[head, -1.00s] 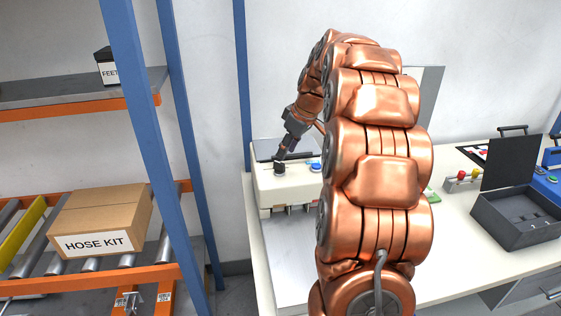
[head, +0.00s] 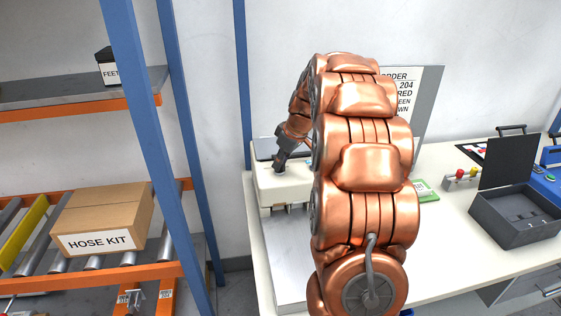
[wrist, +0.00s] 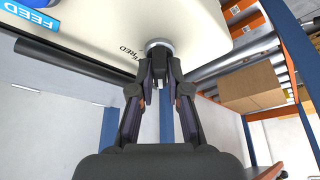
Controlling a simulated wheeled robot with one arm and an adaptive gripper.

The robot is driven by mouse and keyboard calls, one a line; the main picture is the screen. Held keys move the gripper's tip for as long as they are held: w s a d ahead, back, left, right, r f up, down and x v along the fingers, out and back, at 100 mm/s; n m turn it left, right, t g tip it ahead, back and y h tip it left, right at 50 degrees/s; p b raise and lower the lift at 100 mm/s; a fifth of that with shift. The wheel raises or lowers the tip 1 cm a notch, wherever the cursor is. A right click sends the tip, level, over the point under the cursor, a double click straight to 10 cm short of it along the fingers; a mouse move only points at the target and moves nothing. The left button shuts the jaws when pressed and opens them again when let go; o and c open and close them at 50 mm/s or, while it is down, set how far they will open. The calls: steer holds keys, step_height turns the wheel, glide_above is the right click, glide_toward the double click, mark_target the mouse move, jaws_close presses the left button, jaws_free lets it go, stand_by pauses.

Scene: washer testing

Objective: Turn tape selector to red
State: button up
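The tape selector (wrist: 158,44) is a knob with a round grey base on the cream machine (head: 268,187). The machine also fills the top of the wrist view (wrist: 210,30). Lettering that includes RED is beside the knob. My gripper (wrist: 159,68) is at the selector, its fingers close together on either side of the knob's grip and seemingly closed on it. In the head view, my gripper (head: 280,163) reaches down onto the top of the machine and covers most of the knob. The direction the knob points is hidden by the fingers.
A blue FEED label (wrist: 33,22) is on the machine near the knob. A dark open case (head: 515,218) stands on the bench at right. A HOSE KIT box (head: 100,222) sits on rollers at left.

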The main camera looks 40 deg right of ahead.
jaws_close()
steer(key=shift+m, duration=0.3)
steer(key=m+b, duration=0.1)
steer(key=m+h, duration=0.1)
steer(key=shift+s+a+f+m+b, duration=0.1)
steer(key=shift+f+m+b, duration=0.1)
steer(key=shift+m+b, duration=0.2)
steer(key=m+h, duration=0.2)
steer(key=m, duration=0.3)
steer(key=shift+r+b, duration=0.15)
steer(key=shift+b, duration=0.2)
steer(key=m+h, duration=0.1)
steer(key=m, duration=0.1)
steer(key=m+g, duration=0.1)
steer(key=m, duration=0.2)
steer(key=shift+a+h, duration=0.15)
steer(key=shift+h, duration=0.25)
steer(key=shift+w+m+g+h+b, duration=0.1)
steer(key=shift+m+g+h+b, duration=0.25)
steer(key=shift+m, duration=0.75)
steer(key=shift+w+m+g+h+b, duration=0.15)
steer(key=shift+m+g, duration=0.4)
steer(key=shift+m, duration=0.55)
